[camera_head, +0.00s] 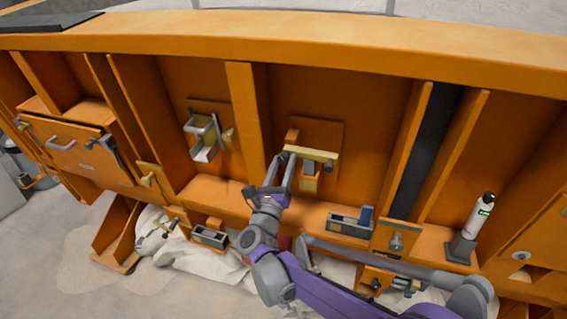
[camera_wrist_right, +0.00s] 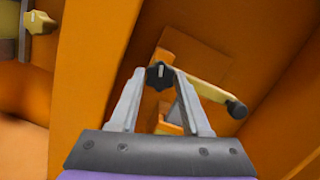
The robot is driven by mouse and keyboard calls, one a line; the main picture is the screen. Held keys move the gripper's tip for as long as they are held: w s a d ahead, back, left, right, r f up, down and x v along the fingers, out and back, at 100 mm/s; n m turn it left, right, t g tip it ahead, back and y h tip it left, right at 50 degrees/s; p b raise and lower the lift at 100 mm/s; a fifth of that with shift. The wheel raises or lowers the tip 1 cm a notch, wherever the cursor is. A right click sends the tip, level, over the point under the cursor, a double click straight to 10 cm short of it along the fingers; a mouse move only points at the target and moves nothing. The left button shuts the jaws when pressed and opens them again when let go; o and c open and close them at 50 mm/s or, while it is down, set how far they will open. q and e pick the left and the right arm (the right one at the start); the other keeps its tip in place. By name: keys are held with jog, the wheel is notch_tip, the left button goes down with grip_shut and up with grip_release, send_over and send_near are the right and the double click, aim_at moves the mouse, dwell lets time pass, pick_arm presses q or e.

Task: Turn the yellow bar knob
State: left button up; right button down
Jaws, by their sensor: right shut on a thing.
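A yellow bar (camera_head: 318,155) stands out from the orange panel, and in the wrist view the bar (camera_wrist_right: 205,92) slopes down to the right to a dark round end. At its left end is a dark star-shaped knob (camera_wrist_right: 160,76) with a pale mark. My right gripper (camera_head: 288,154) reaches up to this left end. In the wrist view its two grey fingers (camera_wrist_right: 159,82) converge on the knob and are shut on it. The fingertips partly cover the knob. My left gripper is not in view.
A grey bracket (camera_head: 203,137) with a yellow piece beside it is left, past an orange rib (camera_head: 243,112). On the ledge are a box with a blue block (camera_head: 367,215) and a white bottle (camera_head: 479,214). A dark vertical strip (camera_head: 425,150) lies right.

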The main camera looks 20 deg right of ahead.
jog(key=shift+r+m, duration=0.1)
jog(key=shift+m, duration=0.9)
jog(key=shift+m+h, duration=0.3)
jog(key=shift+h, duration=0.1)
jog(key=c, duration=0.8)
grip_release()
jog(key=shift+o, duration=0.2)
jog(key=b+v, duration=0.1)
jog(key=v, duration=0.9)
jog(key=shift+s+a, duration=0.2)
jog(key=shift+s, duration=0.1)
